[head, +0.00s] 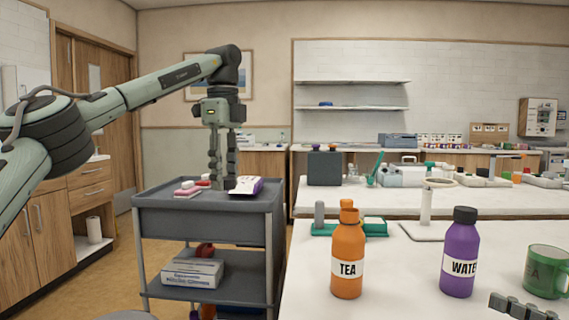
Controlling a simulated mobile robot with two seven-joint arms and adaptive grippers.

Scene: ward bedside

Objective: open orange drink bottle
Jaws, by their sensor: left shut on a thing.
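The orange bottle (347,248), labelled TEA, stands upright on the white table in the head view. Its orange cap (347,204) sits on top. My left gripper (222,184) points down over the grey cart, left of and well behind the bottle, apart from it.
A purple bottle (460,253) labelled WATE and a green mug (546,272) stand right of the orange bottle. A green tray (376,228) and a white stand (425,212) are behind it. The cart (160,222) holds small packs. The table front left of the purple bottle is clear.

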